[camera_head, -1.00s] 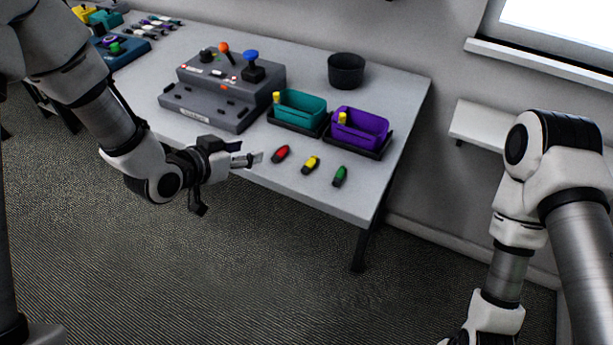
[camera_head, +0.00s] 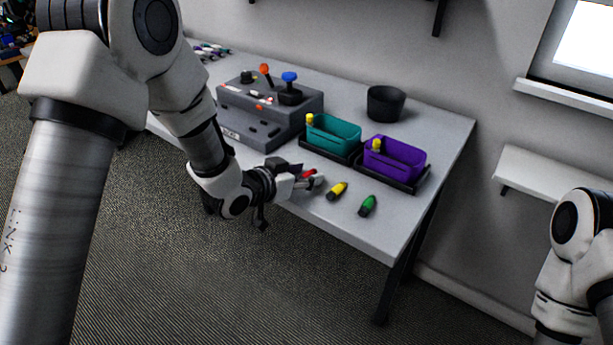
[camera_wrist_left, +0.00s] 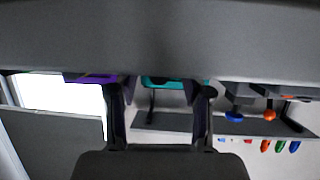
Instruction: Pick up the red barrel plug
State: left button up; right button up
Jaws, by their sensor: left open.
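The red barrel plug (camera_head: 309,173) lies near the front edge of the table in the head view, partly hidden by my left gripper. My left gripper (camera_head: 310,181) is open at the plug, its fingers low beside it. I cannot tell whether they touch it. In the left wrist view the two fingers of the left gripper (camera_wrist_left: 159,120) stand apart, and the red plug cannot be made out there. My right gripper is out of view; only part of its arm shows at the right.
A yellow plug (camera_head: 337,190) and a green plug (camera_head: 367,206) lie to the right. Behind them stand a teal bin (camera_head: 333,134) and a purple bin (camera_head: 394,160). A grey control box (camera_head: 250,110) is left of the bins, and a black cup (camera_head: 385,104) is behind them.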

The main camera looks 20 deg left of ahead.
pick_arm(q)
grip_shut()
